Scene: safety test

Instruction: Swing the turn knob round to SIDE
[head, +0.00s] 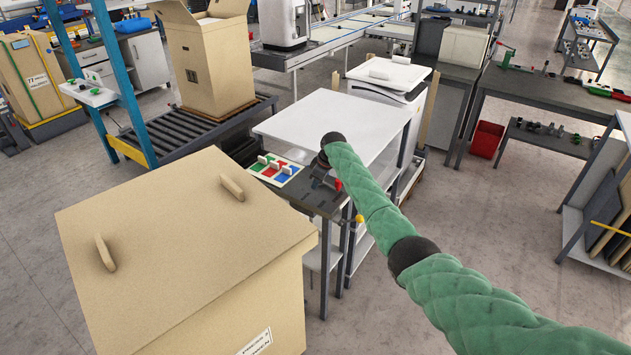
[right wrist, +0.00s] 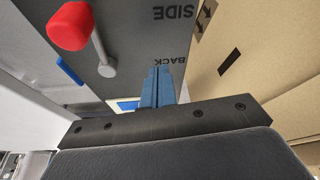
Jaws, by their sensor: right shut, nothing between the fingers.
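The turn knob is a red handle (right wrist: 70,26) on a thin grey lever, with a round grey pivot (right wrist: 107,69) on a dark grey panel (right wrist: 135,35). The lever points to the upper left in the right wrist view, away from the upside-down words SIDE (right wrist: 174,12) and BACK (right wrist: 170,61). A red tip (head: 338,186) shows beside my right gripper (head: 318,178) in the head view. My right gripper's blue fingers (right wrist: 158,88) are shut and empty, over the panel near BACK, apart from the red handle. My left gripper is out of view.
A board with green, red and blue patches (head: 275,169) lies left of my right gripper. A yellow ball (head: 359,219) sticks out at the bench's front. A large cardboard box (head: 190,250) stands close at left. A white table (head: 335,125) lies behind.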

